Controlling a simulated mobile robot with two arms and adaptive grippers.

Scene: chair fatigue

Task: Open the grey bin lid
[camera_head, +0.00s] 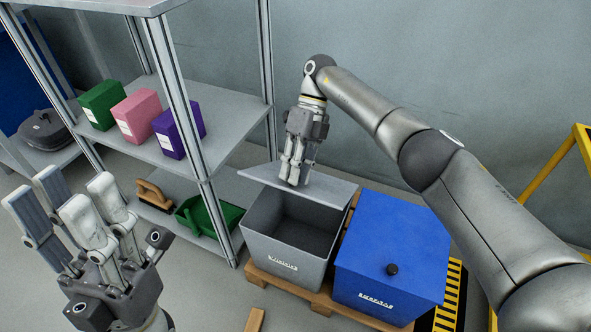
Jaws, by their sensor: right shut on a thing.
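The grey bin (285,262) stands in the lower middle, with its dark inside showing and looking empty. Its grey lid (332,190) is up off the front of the opening, along the bin's back edge. My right gripper (295,178) points down at the lid and is shut on it; its fingers hide the exact spot they hold. My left gripper (75,200) is at the lower left, away from the bin, with its fingers spread open and empty.
A blue bin (390,250) with a closed lid and dark knob stands right of the grey bin, on a wooden pallet (258,275). A metal shelf (215,110) with green, pink and purple boxes stands left. A yellow frame (550,180) is at right.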

